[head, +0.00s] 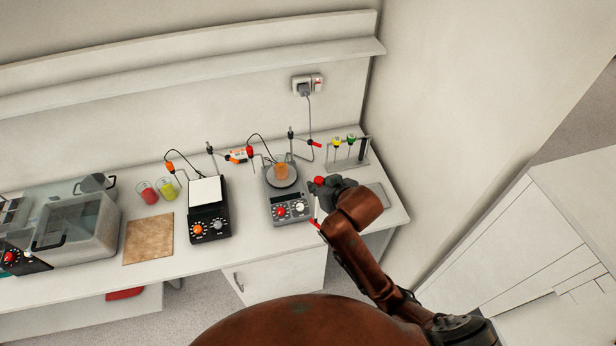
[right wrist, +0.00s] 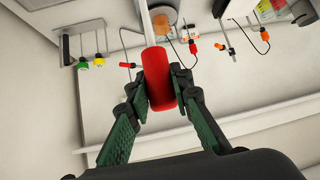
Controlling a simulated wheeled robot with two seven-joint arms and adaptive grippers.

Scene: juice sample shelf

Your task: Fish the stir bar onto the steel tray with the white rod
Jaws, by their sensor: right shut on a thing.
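My right gripper (head: 322,184) is shut on the red handle (right wrist: 159,80) of the white rod. It is above the bench, to the right of the grey stirrer. In the right wrist view the white rod (right wrist: 147,24) runs from the handle out past the top edge. A beaker of orange liquid (head: 281,171) stands on the round plate of the grey stirrer (head: 289,207). I cannot make out the stir bar. The steel tray (head: 380,195) lies at the bench's right end, partly behind my right arm. My left gripper is out of view.
A rack with coloured-cap tools (head: 350,151) stands behind the tray. Clamp stands and cables are behind the stirrer. A black stirrer (head: 209,222) with a white top, two coloured beakers (head: 157,190), a brown board (head: 148,239) and a clear-lidded box (head: 75,225) are left.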

